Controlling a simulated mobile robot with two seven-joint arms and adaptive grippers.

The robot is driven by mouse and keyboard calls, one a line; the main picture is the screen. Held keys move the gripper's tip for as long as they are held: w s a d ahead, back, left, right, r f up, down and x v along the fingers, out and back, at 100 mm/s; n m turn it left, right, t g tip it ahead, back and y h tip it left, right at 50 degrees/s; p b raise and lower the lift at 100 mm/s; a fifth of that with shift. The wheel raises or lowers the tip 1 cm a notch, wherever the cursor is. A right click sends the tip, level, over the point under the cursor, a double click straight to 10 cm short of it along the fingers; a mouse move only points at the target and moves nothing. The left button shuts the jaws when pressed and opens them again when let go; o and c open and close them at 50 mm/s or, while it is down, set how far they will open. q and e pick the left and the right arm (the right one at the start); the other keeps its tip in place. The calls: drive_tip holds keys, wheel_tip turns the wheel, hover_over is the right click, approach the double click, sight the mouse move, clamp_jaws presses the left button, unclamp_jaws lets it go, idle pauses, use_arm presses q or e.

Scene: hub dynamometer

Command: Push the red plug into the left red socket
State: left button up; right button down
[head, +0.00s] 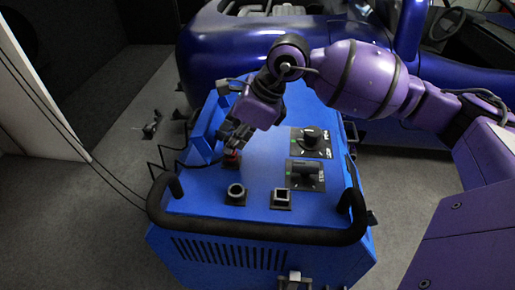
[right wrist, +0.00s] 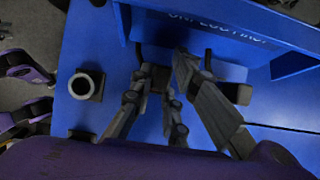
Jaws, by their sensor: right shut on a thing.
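My right gripper (head: 236,139) reaches down over the left part of the blue machine's top (head: 262,160), fingers pointing down. It is shut on the red plug (head: 232,157), of which only a small red part shows below the fingertips. The plug's lower end and any red socket under it are hidden, so I cannot tell whether it is seated. In the right wrist view the right gripper's fingers (right wrist: 160,78) hide what they hold; no red shows there.
A round black socket (head: 236,194) and a square one (head: 282,198) stand near the front. Two black dial switches (head: 312,140) (head: 305,175) are to the right. A dark bar handle (head: 255,233) rims the front. A black cable (head: 172,160) zigzags at left. A blue car (head: 240,45) stands behind.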

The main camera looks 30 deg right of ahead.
drive_tip(key=c, duration=1.6)
unclamp_jaws()
drive_tip(key=v, duration=1.2)
